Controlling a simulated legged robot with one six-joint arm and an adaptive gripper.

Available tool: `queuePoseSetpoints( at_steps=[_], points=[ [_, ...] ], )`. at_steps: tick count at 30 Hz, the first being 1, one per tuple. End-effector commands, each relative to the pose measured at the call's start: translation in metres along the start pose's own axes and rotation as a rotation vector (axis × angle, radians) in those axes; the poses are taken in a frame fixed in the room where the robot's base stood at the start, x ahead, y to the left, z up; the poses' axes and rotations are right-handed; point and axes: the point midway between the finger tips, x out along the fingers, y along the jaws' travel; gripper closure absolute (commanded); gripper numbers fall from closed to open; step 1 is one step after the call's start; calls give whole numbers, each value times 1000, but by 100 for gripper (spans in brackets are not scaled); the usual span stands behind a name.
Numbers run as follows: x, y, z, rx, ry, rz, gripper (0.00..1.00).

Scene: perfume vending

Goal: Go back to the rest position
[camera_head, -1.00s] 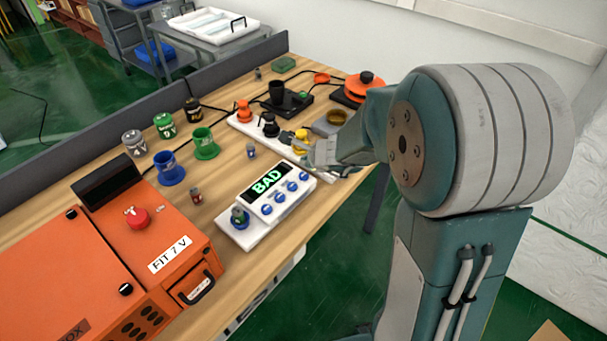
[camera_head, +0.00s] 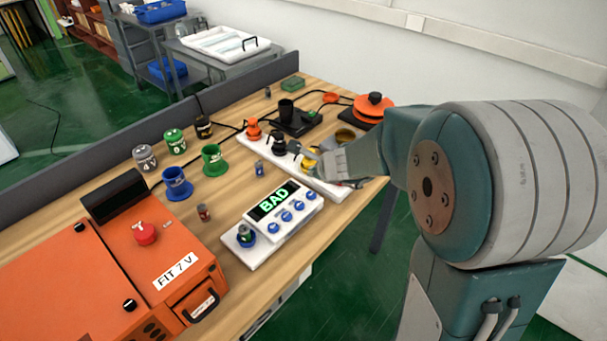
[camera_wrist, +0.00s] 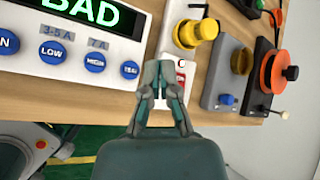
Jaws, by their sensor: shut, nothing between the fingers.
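My gripper (camera_wrist: 162,72) is shut and empty in the wrist view. In the head view my arm reaches in from the right, and my gripper (camera_head: 322,168) shows near the right end of that panel.
A tester reading BAD (camera_head: 275,203) stands at the table's front, also in the wrist view (camera_wrist: 70,25). An orange box (camera_head: 130,255) is at left. Blue (camera_head: 177,185) and green (camera_head: 214,160) holders and several small cans stand behind. An orange-topped device (camera_head: 373,106) is at the back right.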

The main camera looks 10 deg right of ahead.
Motion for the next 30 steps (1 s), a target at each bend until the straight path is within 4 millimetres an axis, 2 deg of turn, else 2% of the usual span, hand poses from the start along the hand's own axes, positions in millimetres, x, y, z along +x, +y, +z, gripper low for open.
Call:
queuePoseSetpoints(
  at_steps=[5,8,13,18,23,30],
  points=[
    [-2,0,2,-12,-4,1,100],
    [-15,3,14,-108,-32,8,100],
    [-67,23,48,-497,-112,43,100],
    [-120,55,63,-923,-155,98,100],
    [-167,87,57,-1312,-147,165,100],
    [-229,122,20,-1834,-42,309,100]
  ],
)
